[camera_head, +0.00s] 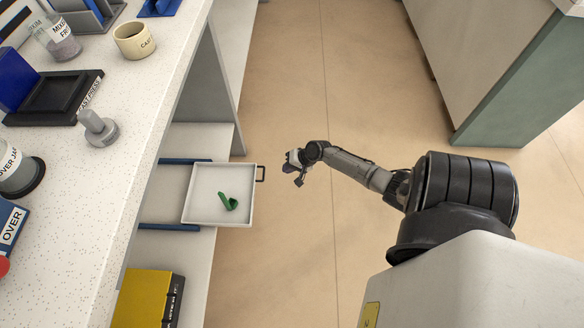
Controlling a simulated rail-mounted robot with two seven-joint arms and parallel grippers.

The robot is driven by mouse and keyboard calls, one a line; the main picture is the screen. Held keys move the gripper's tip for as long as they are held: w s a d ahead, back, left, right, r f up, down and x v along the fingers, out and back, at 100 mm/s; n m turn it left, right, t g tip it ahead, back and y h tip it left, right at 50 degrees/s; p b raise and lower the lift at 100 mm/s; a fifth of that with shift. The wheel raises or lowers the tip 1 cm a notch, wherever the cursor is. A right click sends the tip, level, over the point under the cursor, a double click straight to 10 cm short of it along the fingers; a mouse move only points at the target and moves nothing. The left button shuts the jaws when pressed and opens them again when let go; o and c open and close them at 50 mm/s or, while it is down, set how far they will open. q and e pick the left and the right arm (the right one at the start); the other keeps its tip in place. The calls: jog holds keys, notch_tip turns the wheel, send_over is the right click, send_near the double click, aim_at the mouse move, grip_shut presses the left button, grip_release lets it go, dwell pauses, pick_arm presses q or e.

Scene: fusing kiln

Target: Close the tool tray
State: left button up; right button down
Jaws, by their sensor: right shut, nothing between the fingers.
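The tool tray (204,216) is a white, shallow drawer pulled out from under the counter on dark blue rails. A green tool (229,202) lies inside it. My left gripper is not in view.
The speckled white counter (140,125) runs along the left, holding a beige cup (134,40), a glass jar (57,38), a black press (60,97) and a grey knob-shaped piece (98,128). A yellow box (145,298) sits below. Open floor lies right of the tray.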

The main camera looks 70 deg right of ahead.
jog(key=w+a+f+b, duration=0.2)
jog(key=w+f+b, duration=0.2)
jog(key=w, duration=0.2)
jog(key=shift+w+a+f, duration=0.2)
jog(key=shift+w+a, duration=0.05)
jog(key=shift+w, duration=0.1)
